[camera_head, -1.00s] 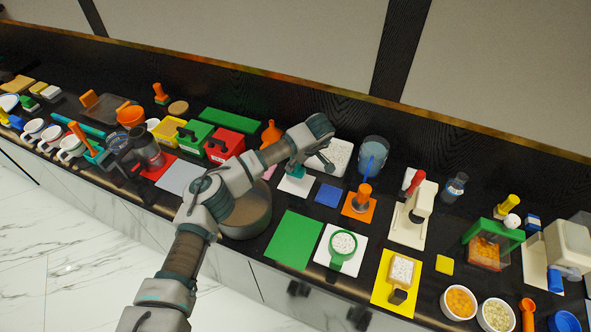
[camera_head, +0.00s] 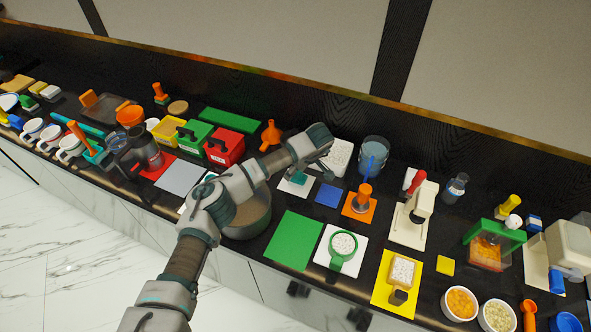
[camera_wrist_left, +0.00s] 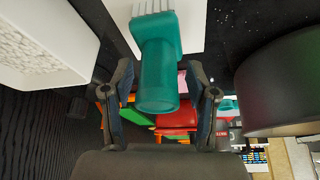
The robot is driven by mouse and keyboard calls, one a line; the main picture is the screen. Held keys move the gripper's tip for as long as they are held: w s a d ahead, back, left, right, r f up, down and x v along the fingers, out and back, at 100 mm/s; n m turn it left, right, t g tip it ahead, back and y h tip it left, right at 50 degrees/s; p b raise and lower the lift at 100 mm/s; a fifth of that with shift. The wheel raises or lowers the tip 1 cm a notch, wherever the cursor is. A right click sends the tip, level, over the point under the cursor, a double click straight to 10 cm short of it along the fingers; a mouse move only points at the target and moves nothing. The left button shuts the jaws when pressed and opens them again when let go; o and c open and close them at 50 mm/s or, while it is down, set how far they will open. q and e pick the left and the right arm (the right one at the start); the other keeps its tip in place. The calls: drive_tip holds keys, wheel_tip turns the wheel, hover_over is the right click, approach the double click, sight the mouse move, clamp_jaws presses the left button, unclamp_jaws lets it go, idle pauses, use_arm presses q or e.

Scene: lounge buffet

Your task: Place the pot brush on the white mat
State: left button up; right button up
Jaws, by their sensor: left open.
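The pot brush (camera_head: 298,178) has a teal handle and stands on the white mat (camera_head: 290,189) in the middle of the counter. In the left wrist view the brush (camera_wrist_left: 158,75) shows its teal handle and pale bristles at the white mat (camera_wrist_left: 190,28). My left gripper (camera_head: 318,166) is just right of the brush in the head view. In the left wrist view its fingers (camera_wrist_left: 160,95) are spread on both sides of the handle, with gaps visible. My right gripper is in neither view.
A large pot (camera_head: 250,215) stands close by under my left arm. A white block with a speckled top (camera_head: 338,157) is behind the gripper. A blue mat (camera_head: 327,195) and an orange mat (camera_head: 352,211) lie to the right. The counter is crowded.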

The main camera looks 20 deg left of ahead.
use_arm(q)
drive_tip(key=p+v, duration=0.1)
drive_tip(key=v, duration=1.1)
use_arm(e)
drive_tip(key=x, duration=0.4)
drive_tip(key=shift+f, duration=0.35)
use_arm(q)
drive_tip(key=shift+r, duration=0.15)
